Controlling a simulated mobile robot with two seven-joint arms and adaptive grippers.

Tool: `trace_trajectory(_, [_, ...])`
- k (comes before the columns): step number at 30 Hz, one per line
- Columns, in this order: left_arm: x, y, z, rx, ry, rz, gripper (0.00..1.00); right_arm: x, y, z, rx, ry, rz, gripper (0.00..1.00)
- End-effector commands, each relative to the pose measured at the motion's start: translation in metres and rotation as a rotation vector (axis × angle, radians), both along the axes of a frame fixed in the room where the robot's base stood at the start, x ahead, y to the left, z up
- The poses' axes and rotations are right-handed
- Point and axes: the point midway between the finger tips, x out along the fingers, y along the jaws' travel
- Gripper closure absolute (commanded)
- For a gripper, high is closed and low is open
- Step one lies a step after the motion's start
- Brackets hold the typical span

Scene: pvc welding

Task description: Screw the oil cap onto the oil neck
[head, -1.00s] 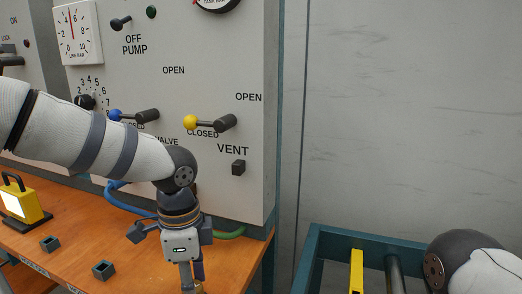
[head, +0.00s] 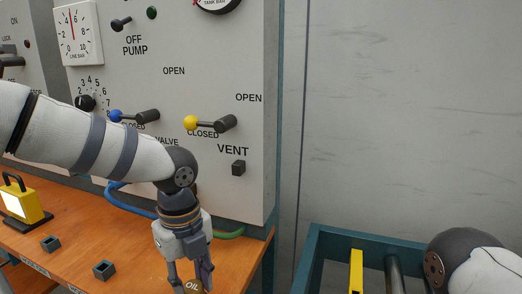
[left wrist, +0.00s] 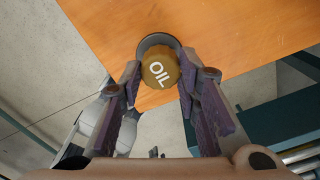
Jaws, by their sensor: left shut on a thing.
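The oil cap (left wrist: 160,72) is a round, ridged, brownish-gold cap marked OIL. It sits between the fingertips of my left gripper (left wrist: 160,78), which is shut on it. In the head view the cap (head: 193,287) shows at the bottom edge, between the fingers of my left gripper (head: 190,276), which points down over the bench. A dark round ring (left wrist: 157,41), perhaps the oil neck, shows partly behind the cap; whether the threads engage is hidden. My right gripper is out of view.
A grey control panel (head: 210,80) with blue and yellow-tipped levers stands behind. A teal frame (head: 318,250) stands at right.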

Motion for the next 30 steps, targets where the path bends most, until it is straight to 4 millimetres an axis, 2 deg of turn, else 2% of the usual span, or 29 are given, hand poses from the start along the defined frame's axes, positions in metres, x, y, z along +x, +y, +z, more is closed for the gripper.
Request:
trace_trajectory(3, [0.0004, 0.0003, -0.0003, 0.001, -0.001, -0.075, 1.0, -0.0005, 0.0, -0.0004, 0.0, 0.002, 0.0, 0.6])
trace_trajectory(9, [0.0004, 0.0003, -0.0002, 0.0, -0.001, -0.087, 1.0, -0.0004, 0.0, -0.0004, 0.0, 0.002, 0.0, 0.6])
trace_trajectory(11, [0.0004, 0.0003, -0.0005, 0.0, 0.0, -0.165, 1.0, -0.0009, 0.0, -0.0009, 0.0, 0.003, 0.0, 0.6])
trace_trajectory(15, [0.0004, 0.0, -0.001, -0.001, 0.0, -0.454, 1.0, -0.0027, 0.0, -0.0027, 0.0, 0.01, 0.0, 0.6])
trace_trajectory(17, [0.0006, 0.0001, -0.0009, -0.001, -0.001, -0.542, 1.0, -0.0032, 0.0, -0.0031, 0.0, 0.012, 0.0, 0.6])
trace_trajectory(23, [0.0006, 0.0001, 0.0, 0.001, -0.002, -0.597, 1.0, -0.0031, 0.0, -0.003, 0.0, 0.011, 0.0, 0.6])
trace_trajectory(24, [0.0006, 0.0001, 0.0, 0.001, -0.002, -0.597, 0.68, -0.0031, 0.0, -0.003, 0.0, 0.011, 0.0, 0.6])
trace_trajectory(27, [0.0006, 0.0001, 0.0, 0.0, -0.001, -0.596, 0.47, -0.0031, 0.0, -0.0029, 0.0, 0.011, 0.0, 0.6])
trace_trajectory(30, [0.0004, 0.0001, 0.0, 0.0, -0.001, -0.595, 0.47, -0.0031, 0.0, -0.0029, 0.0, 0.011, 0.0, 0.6])
